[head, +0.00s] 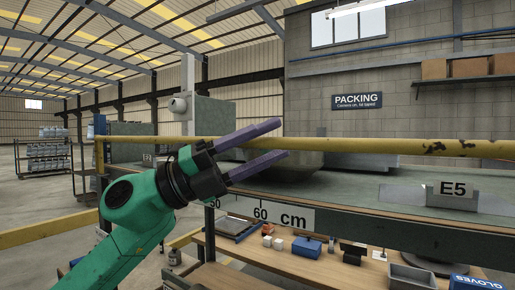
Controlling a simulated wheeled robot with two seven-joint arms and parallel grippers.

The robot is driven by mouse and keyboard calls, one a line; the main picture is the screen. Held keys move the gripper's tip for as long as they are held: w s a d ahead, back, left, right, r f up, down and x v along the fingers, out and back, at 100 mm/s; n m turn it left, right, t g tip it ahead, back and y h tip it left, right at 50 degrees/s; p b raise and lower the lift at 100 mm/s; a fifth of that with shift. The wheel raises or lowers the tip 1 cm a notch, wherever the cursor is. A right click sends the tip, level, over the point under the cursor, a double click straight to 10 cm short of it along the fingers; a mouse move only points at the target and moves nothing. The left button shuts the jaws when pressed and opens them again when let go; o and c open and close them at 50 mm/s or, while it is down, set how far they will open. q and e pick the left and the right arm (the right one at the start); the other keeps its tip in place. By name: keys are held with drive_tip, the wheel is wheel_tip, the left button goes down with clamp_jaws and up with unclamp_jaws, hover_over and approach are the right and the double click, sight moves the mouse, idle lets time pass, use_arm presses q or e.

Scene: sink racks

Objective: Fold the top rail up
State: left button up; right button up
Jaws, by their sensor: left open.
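The yellow top rail (400,146) runs level across the view in front of the workbench, with worn dark patches toward its right end. At the left it meets a yellow post (99,160). My left gripper (283,140), with two purple fingers on a green arm, is open and points right. In the picture the rail passes through the gap between its fingers; I cannot tell whether the fingers are around it or only in front of it. My right gripper is not in view.
A lower wooden shelf holds a blue box (306,247), a grey bin (411,278) and small items. A lower yellow rail (50,233) is at left. Open floor lies at far left.

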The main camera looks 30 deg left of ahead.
use_arm(q)
drive_tip(key=shift+s, duration=0.1)
drive_tip(key=b+v, duration=1.3)
drive_tip(key=v, duration=0.1)
drive_tip(key=shift+a+f, duration=0.2)
drive_tip(key=shift+f, duration=0.05)
